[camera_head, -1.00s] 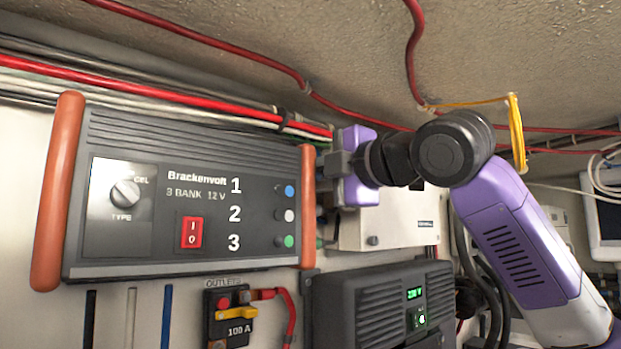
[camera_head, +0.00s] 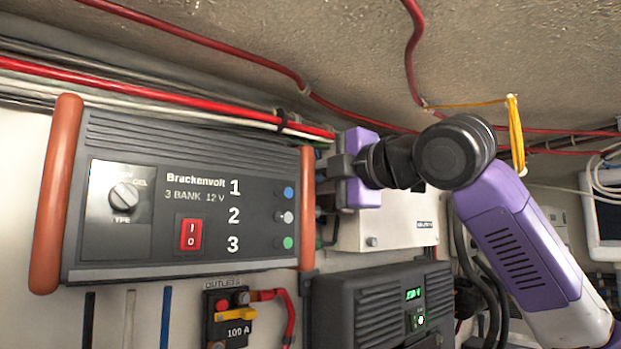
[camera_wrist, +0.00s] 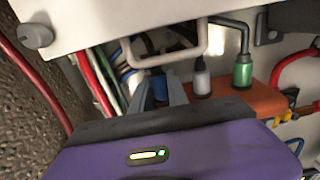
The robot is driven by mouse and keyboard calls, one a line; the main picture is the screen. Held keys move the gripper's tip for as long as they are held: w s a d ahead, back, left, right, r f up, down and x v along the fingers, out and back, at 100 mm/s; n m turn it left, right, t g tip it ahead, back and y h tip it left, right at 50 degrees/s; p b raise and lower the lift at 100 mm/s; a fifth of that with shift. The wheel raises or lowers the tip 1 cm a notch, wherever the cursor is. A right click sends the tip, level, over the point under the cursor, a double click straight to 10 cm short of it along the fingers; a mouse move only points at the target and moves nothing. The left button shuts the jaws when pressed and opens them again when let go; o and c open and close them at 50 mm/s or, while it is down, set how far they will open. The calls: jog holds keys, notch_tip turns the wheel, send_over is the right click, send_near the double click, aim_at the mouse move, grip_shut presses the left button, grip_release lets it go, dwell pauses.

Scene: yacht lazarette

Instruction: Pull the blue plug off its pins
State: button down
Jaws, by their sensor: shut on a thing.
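The grey charger box (camera_head: 240,158) with bank numbers 1, 2 and 3 hangs on the wall between two orange side handles. My gripper (camera_wrist: 159,94) is at its right side, level with bank 1. Its two grey fingers are shut on the blue plug (camera_wrist: 159,85), which shows between them in the wrist view. The white plug (camera_wrist: 201,79) and the green plug (camera_wrist: 242,71) stand in a row beside it, near the orange handle (camera_wrist: 262,98). My fingers hide part of the blue plug, and its pins cannot be seen.
A white box (camera_head: 390,222) is close behind my gripper, with a pale loop bracket (camera_wrist: 165,45) near the fingers in the wrist view. Red cables run above. A dark unit (camera_head: 375,305) with a green display is below.

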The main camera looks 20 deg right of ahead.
jog(key=shift+w+d+f+p, duration=0.1)
jog(key=shift+w+d+p, duration=0.05)
jog(key=shift+d, duration=0.25)
jog(key=shift+w+d+p, duration=0.1)
jog(key=shift+d+p, duration=0.05)
jog(key=shift+d, duration=0.25)
jog(key=c, duration=1.5)
grip_release()
jog(key=shift+s, duration=0.1)
jog(key=shift+b+v, duration=0.8)
jog(key=shift+v, duration=3.1)
